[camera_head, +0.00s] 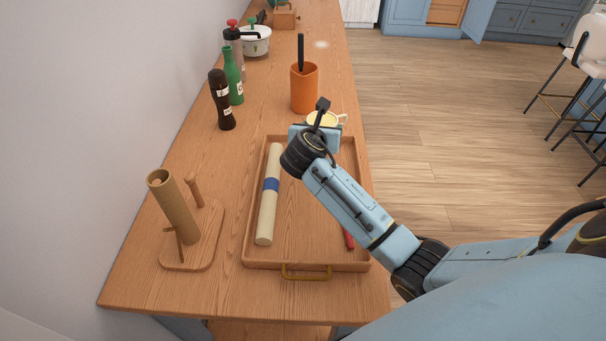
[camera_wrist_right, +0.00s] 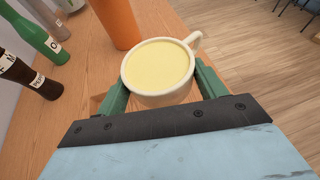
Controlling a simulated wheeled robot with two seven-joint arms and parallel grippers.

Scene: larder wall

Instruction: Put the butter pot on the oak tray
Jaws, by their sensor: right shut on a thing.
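The butter pot, a cream cup with a side handle and pale yellow filling, shows at the tray's far end in the head view (camera_head: 341,120) and large in the right wrist view (camera_wrist_right: 158,66). My right gripper (camera_wrist_right: 160,88) is shut on it, with a green finger on each side; in the head view my arm partly hides the pot. The pot is upright. The oak tray (camera_head: 308,238) is a shallow rimmed tray with a brass handle at its near end. My arm covers part of it. My left gripper is not in view.
A rolled cream mat with a blue band (camera_head: 267,210) lies along the tray's left side, and a red item (camera_head: 348,239) lies at its right. An orange crock (camera_head: 304,92) stands close beyond the pot. Bottles (camera_head: 222,105) and a wooden stand (camera_head: 190,245) are at left.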

